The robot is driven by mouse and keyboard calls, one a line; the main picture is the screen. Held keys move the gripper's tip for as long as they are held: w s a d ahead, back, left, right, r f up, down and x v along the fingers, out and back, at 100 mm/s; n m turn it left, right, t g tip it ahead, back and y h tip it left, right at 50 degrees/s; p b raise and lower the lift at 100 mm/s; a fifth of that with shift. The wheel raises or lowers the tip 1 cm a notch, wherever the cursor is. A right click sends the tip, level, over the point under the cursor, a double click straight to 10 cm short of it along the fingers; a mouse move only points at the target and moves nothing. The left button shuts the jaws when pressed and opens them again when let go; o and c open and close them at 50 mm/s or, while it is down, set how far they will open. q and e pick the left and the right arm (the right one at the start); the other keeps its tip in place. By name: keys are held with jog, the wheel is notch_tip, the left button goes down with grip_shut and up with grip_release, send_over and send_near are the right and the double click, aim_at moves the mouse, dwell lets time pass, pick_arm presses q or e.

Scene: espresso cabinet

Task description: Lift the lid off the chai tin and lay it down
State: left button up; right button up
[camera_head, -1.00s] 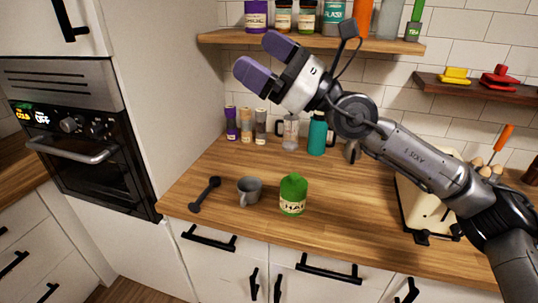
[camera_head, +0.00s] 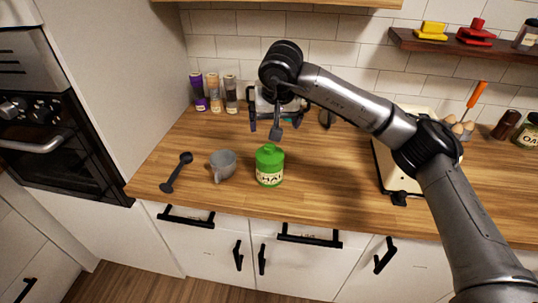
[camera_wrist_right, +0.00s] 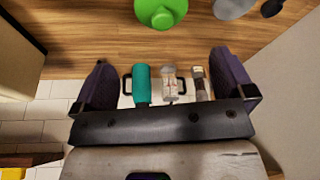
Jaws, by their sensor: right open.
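The chai tin (camera_head: 269,178) stands upright on the wooden counter, with its green knobbed lid (camera_head: 270,153) on top. The lid also shows from above at the top edge of the right wrist view (camera_wrist_right: 160,12). My right gripper (camera_head: 276,124) points downward behind and above the tin in the head view, partly hidden by its own wrist. In the right wrist view its purple fingers (camera_wrist_right: 166,72) are wide apart with nothing held between them. The gripper is apart from the tin and lid. My left gripper is not in view.
A grey mug (camera_head: 222,164) stands just left of the tin, and a black scoop (camera_head: 177,172) lies farther left. A teal bottle (camera_wrist_right: 141,84) and several shakers (camera_head: 214,93) stand near the back wall. The counter (camera_head: 325,185) right of the tin is clear up to a cream appliance (camera_head: 392,172).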

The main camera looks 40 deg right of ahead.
aim_at(271, 147)
jog(key=shift+n, duration=0.5)
jog(key=b+x, duration=0.1)
jog(key=x, duration=0.7)
jog(key=shift+w+f+b, duration=0.15)
jog(key=shift+f+b, duration=0.15)
jog(key=shift+b, duration=0.1)
jog(key=shift+b+x, duration=0.9)
jog(key=shift+x, duration=1.7)
jog(key=shift+w, duration=0.1)
jog(key=shift+c, duration=0.5)
jog(key=c, duration=0.5)
jog(key=shift+r, duration=0.15)
